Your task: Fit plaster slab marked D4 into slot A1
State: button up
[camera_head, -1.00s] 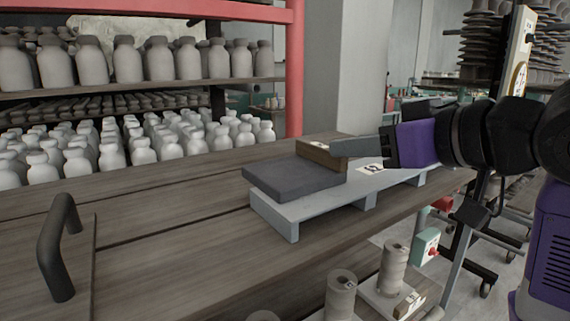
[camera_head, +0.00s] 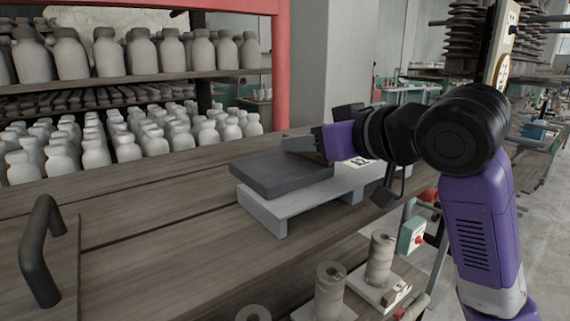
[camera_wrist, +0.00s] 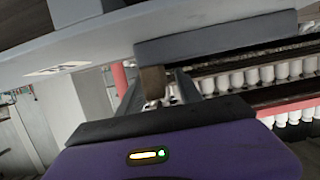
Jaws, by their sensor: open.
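A dark grey slab (camera_head: 275,175) lies flat on a low pale grey stand (camera_head: 290,207) on the wooden table. No mark D4 or A1 is readable, so I cannot tell which slab or slot these are. My gripper (camera_head: 298,146) is at the slab's back right end, low over it. In the wrist view, my gripper's open fingers (camera_wrist: 160,88) stand on either side of a small brown block (camera_wrist: 152,82) beside the slab (camera_wrist: 215,36). Whether the fingers touch the block is unclear. A white label (camera_wrist: 57,69) lies on the stand; its print is too small to read.
A dark bent handle (camera_head: 42,250) rises at the table's left front. Shelves of pale bottles (camera_head: 130,140) stand behind, beside a red post (camera_head: 280,80). Spools (camera_head: 330,290) stand below the table's front edge.

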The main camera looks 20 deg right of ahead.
jog(key=shift+c, duration=0.4)
grip_shut()
dwell(0.9)
